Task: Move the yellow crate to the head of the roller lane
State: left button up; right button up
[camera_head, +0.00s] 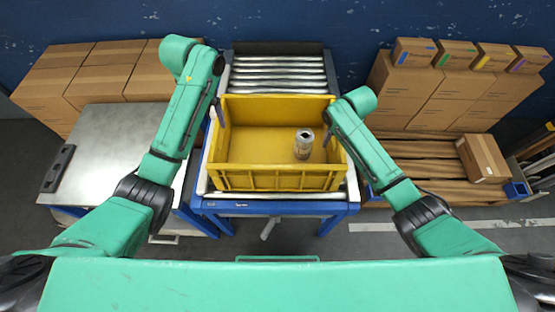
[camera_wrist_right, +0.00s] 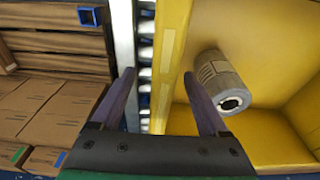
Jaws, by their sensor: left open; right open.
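The yellow crate (camera_head: 275,179) sits upright on the near part of the roller lane (camera_head: 278,72), whose bare rollers show behind it. A grey can (camera_head: 303,144) stands inside the crate and also shows in the right wrist view (camera_wrist_right: 220,82). My left gripper (camera_head: 217,112) is open at the crate's left wall; whether its fingers straddle the wall is hard to tell. My right gripper (camera_head: 328,136) is open at the right wall. In the right wrist view, its fingers (camera_wrist_right: 163,98) stand either side of the crate wall (camera_wrist_right: 170,50), without visibly closing on it.
A metal-topped table (camera_head: 115,145) stands left of the lane, with cartons (camera_head: 90,72) behind it. Right are a wooden pallet (camera_head: 425,165), stacked cartons (camera_head: 450,95) and a single carton (camera_head: 483,158). A blue wall (camera_head: 290,20) closes the back.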

jog(key=r, duration=0.3)
jog(key=s+r, duration=0.1)
jog(key=r, duration=0.7)
jog(key=shift+s+r, duration=0.2)
jog(key=shift+f, duration=0.1)
